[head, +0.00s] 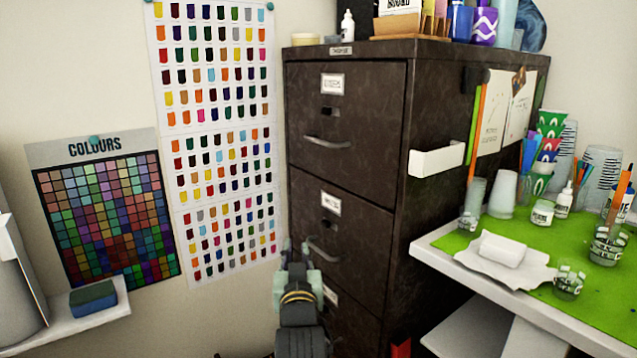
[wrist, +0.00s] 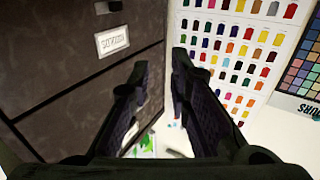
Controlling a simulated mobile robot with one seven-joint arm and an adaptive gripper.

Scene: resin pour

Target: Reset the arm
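My gripper (head: 296,248) is in front of the lower left part of the dark filing cabinet (head: 345,120) in the head view, pointing up and away. In the wrist view its two dark fingers (wrist: 160,65) stand apart with a clear gap, and nothing is between them. The cabinet drawers (wrist: 70,70) are to the left of the fingers in that view. The colour charts on the wall (wrist: 235,50) are to the right.
A worktable with a green mat (head: 600,290) at the right holds cups, bottles and a white block (head: 503,249). A small shelf (head: 65,325) at the lower left holds a blue-green sponge (head: 93,301). Wall charts (head: 215,130) hang left of the cabinet.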

